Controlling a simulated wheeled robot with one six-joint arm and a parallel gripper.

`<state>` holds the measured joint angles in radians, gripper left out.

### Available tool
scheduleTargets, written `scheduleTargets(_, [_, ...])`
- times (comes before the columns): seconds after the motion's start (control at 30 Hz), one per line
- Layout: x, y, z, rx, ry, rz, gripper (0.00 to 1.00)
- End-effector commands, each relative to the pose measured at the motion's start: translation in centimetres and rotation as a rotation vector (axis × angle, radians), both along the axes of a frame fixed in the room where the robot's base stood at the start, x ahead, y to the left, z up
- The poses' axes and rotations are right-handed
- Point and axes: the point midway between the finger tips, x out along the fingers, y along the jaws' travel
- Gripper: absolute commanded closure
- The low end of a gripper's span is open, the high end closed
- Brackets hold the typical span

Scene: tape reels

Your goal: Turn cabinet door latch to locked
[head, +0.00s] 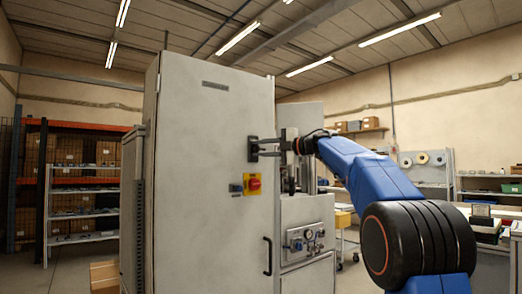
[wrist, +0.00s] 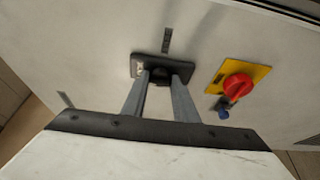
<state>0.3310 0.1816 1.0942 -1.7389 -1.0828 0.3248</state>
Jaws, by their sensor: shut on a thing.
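The tall grey cabinet door (head: 205,210) is closed and fills the middle of the head view. Its latch (head: 253,149) is a dark plate near the right edge of the door. In the wrist view the latch (wrist: 160,60) shows as a tilted dark plate with a black knob, and a small pale label at its left end. My gripper (head: 266,147) reaches it from the right, and its two grey fingers are shut on the knob. It also shows in the wrist view (wrist: 161,80). The fingers partly hide the knob, so its exact angle is unclear.
A red switch on a yellow plate (head: 253,184) sits below the latch, with a small blue part (head: 236,188) beside it. A black door handle (head: 267,256) is lower down. A grey machine with gauges (head: 306,238) stands right of the cabinet. Shelves (head: 80,205) stand at left.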

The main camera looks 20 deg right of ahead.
Motion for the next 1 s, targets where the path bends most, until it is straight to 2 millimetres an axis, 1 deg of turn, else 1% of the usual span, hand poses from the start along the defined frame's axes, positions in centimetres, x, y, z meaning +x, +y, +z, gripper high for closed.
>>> scheduleTargets(0.3, [0.0,0.1,-0.1,-0.001,0.002,0.003,0.96])
scheduleTargets(0.33, [0.0,0.1,-0.1,-0.001,0.002,0.003,0.71])
scheduleTargets(0.4, [0.0,0.1,-0.1,-0.001,0.002,0.002,0.56])
scheduleTargets(0.77, [-0.2,-0.2,0.0,-0.001,0.000,0.000,0.56])
scheduleTargets(0.87, [-0.8,-0.8,0.0,-0.001,0.000,-0.001,0.56])
scheduleTargets(1.0, [-2.5,-2.3,0.0,-0.001,0.000,-0.003,0.56])
